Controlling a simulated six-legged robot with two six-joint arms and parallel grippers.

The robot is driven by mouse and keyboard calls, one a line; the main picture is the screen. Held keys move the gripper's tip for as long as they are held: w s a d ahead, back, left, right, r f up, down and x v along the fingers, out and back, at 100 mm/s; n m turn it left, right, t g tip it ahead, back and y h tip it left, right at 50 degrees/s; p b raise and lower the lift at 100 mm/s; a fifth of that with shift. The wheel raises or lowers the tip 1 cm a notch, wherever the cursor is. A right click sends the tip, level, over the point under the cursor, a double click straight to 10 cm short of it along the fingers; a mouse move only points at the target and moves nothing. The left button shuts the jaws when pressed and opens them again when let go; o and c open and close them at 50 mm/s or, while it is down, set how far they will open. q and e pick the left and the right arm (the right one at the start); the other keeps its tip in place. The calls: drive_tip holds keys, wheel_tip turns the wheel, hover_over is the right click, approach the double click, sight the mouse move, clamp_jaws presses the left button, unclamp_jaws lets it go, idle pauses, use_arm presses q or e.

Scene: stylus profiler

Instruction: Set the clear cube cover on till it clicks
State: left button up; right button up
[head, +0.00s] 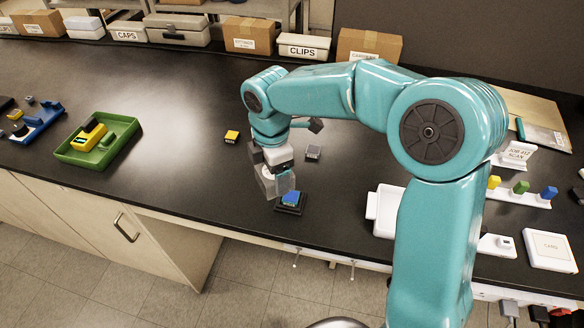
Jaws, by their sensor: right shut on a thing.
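The clear cube cover (286,184) shows as a see-through box at my right gripper's fingers. My right gripper (276,181) is shut on it near the front edge of the black bench. A small black base (288,210) with a blue block (291,198) on it stands just below and right of the cover in the picture. I cannot tell whether the cover touches the base or the block. My left gripper is out of view.
A yellow-topped block (231,136) and a grey-topped block (313,152) stand nearby. A green tray (73,154) with a yellow part lies at left. A white tray (386,212) is at right, partly behind my arm. Boxes line the back. The bench between is clear.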

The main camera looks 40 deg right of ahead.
drive_tip(key=n, duration=0.2)
drive_tip(key=s+d+n, duration=0.1)
drive_tip(key=n, duration=0.2)
drive_tip(key=s+d+r+n, duration=0.1)
drive_tip(key=n, duration=0.1)
drive_tip(key=shift+s+d+r, duration=0.1)
drive_tip(key=shift+s, duration=0.05)
drive_tip(key=shift+s+d+r+n, duration=0.1)
drive_tip(key=shift+s+n, duration=0.05)
drive_tip(key=shift+n, duration=1.25)
drive_tip(key=shift+s, duration=0.1)
drive_tip(key=shift+p, duration=0.35)
wheel_tip(320, 180, down, 5)
drive_tip(key=b, duration=0.3)
drive_tip(key=shift+r, duration=0.1)
drive_tip(key=shift+b, duration=0.3)
